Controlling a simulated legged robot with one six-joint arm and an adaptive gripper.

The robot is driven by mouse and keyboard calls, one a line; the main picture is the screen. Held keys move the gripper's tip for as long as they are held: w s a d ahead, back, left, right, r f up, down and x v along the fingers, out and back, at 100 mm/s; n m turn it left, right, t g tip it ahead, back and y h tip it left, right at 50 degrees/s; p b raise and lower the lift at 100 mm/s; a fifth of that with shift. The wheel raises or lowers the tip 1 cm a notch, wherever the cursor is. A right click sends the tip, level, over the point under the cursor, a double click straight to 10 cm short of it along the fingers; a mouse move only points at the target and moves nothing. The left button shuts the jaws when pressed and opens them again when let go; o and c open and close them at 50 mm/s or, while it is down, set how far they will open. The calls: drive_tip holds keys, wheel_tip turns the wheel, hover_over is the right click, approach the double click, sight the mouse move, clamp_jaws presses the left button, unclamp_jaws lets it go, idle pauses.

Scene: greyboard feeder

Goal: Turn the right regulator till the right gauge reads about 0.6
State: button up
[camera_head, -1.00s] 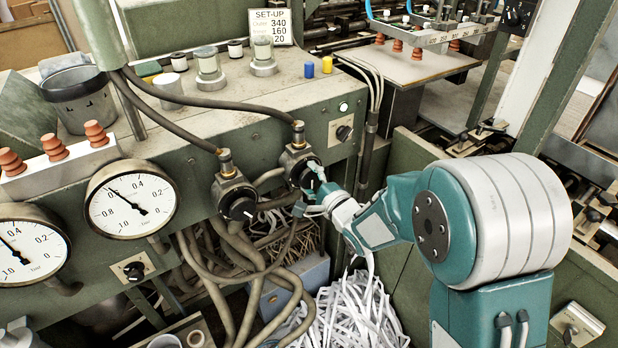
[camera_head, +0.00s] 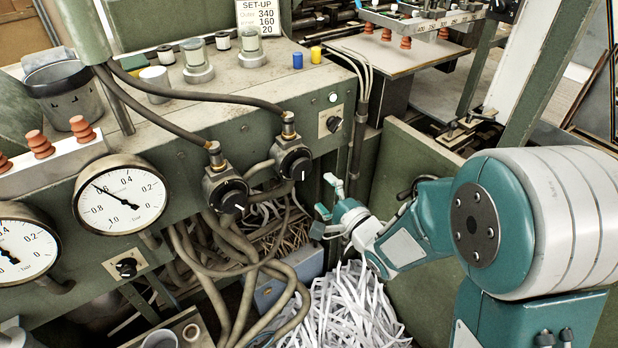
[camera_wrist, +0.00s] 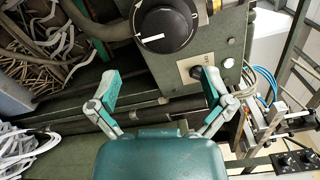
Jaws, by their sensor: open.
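The right gauge (camera_head: 120,195) is a round white dial; its needle points up-left between the 0.4 and 0.8 marks, about where 0.6 lies. The right regulator (camera_head: 294,162) has a black knob under a brass fitting. In the wrist view its knob (camera_wrist: 167,27) shows near the top edge, with a white mark toward the lower left. My gripper (camera_head: 327,196) is open and empty, apart from the knob, to its lower right. In the wrist view the fingertips (camera_wrist: 160,86) are spread wide below the knob with nothing between them.
The left regulator (camera_head: 226,192) sits beside the right one, hoses running to both. The left gauge (camera_head: 15,245) is partly cut off. A small switch (camera_head: 332,124) is right of the right regulator. Paper shreds (camera_head: 350,310) and tangled hoses lie below.

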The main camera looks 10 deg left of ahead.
drive_tip(key=shift+v, duration=1.75)
drive_tip(key=shift+f, duration=0.1)
drive_tip(key=s+d+r+n+h, duration=0.1)
drive_tip(key=d+r+n+h, duration=0.2)
drive_tip(key=d+h, duration=0.4)
drive_tip(key=d+r+n+h, duration=0.2)
drive_tip(key=d+r+h, duration=0.2)
drive_tip(key=d, duration=0.6)
drive_tip(key=s+d+r+n+g+h, duration=0.1)
drive_tip(key=s+d+n+g, duration=0.2)
drive_tip(key=s, duration=0.6)
drive_tip(key=s+d+r+n+g+h, duration=0.1)
drive_tip(key=s+d+n+g, duration=0.2)
drive_tip(key=s, duration=0.6)
drive_tip(key=shift+s, duration=0.3)
